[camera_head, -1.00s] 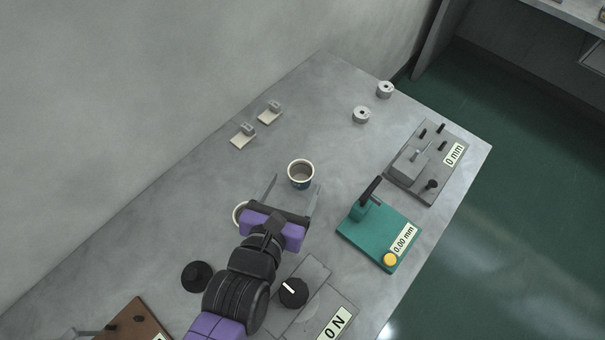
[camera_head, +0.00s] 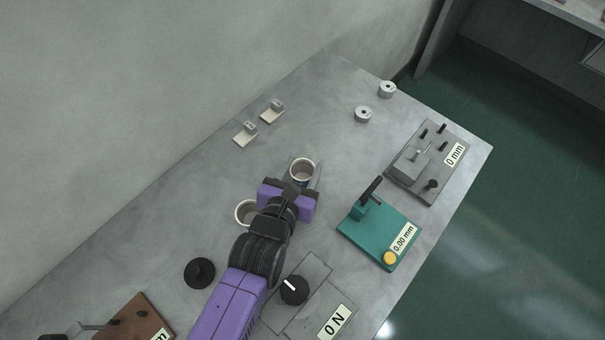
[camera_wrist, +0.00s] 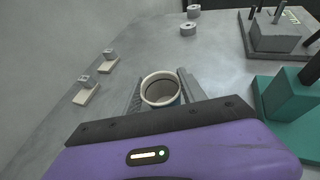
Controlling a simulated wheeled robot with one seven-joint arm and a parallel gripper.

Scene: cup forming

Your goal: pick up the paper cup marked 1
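A white paper cup (camera_head: 302,168) with a blue-green band stands upright on the table, its open mouth up. I cannot read a number on it. My gripper (camera_head: 305,171) reaches the cup from the near side, with one finger along each side of it. In the wrist view the cup (camera_wrist: 160,89) sits between the two grey fingers (camera_wrist: 162,93). The fingers lie close to its wall; whether both touch it is unclear. A second white cup (camera_head: 243,212) stands at the left of my wrist, partly hidden by it. Its marking is hidden.
A green device (camera_head: 380,232) reading 0.00 mm and a grey fixture (camera_head: 428,165) reading 0 mm stand on the right. Two small holders (camera_head: 246,135) are at the back left. Two metal rings (camera_head: 363,114) lie at the back. A black knob (camera_head: 199,273) is at front left.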

